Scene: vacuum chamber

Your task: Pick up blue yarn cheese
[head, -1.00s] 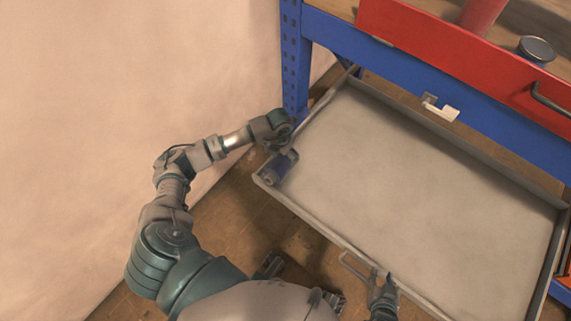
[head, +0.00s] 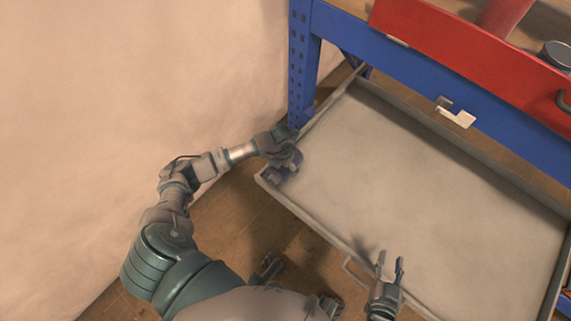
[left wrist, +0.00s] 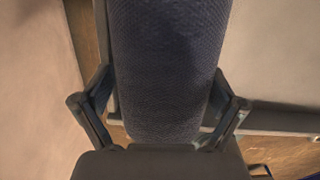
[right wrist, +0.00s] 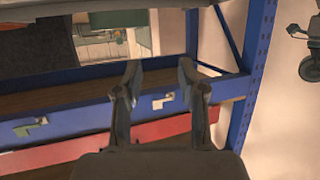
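The blue yarn cheese (head: 279,176) lies in the near left corner of the pulled-out grey drawer (head: 430,215). My left gripper (head: 287,162) is over it and hides part of it in the head view. In the left wrist view, the dark blue, ribbed yarn (left wrist: 168,65) fills the space between my left fingers (left wrist: 160,95). The fingers are spread wide on either side of it; whether they touch it is unclear. My right gripper (head: 390,268) is open and empty at the drawer's front edge; its spread fingers show in the right wrist view (right wrist: 158,75).
A blue frame post (head: 301,65) stands behind the drawer's left corner. A red drawer front (head: 470,50) and a blue beam are above the drawer. A pale wall is at left. The drawer's middle is clear.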

